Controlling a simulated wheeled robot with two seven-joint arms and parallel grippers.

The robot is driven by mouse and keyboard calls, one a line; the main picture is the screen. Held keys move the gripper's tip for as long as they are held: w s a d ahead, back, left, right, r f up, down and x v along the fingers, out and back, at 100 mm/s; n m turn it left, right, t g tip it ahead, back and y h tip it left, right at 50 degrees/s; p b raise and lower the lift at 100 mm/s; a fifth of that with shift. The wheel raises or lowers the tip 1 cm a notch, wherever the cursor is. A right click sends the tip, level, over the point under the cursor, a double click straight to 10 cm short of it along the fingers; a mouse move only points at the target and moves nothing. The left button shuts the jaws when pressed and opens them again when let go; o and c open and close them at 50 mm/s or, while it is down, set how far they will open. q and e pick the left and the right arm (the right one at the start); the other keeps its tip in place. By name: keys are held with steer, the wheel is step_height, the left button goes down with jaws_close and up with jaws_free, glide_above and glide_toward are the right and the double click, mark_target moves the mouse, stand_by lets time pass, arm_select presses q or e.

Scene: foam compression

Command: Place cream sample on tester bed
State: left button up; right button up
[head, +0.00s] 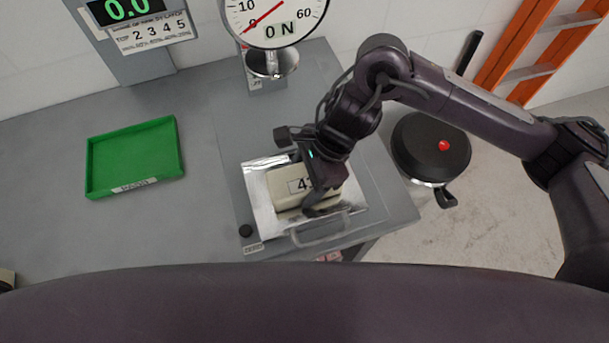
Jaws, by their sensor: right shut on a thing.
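A cream foam block (287,198) with a label starting "4" lies on or just above a shiny silver plate (257,180), which looks like the tester bed, below the round dial. The rest of the label is hidden by my gripper. My right gripper (304,172) reaches over the block from the upper right and is shut on it, with one finger at its far side and one at its near side. I cannot tell whether the block fully rests on the plate. My left gripper is not in view.
A round press head (272,63) hangs under the dial (273,18), beyond the plate. An empty green tray (134,157) sits on the bench at left. A grey handle (320,230) is at the near edge. A black lidded bin (431,148) and orange ladder (512,52) stand at right.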

steer(key=shift+f+b, duration=0.2)
steer(key=shift+b, duration=0.1)
steer(key=o, duration=1)
steer(key=shift+r, duration=0.1)
steer(key=shift+c, duration=0.2)
steer(key=shift+r+p, duration=0.3)
steer(key=shift+p, duration=0.1)
steer(key=b+v, duration=0.2)
steer(key=v, duration=0.9)
steer(key=shift+d+r, duration=0.2)
steer(key=shift+r, duration=0.1)
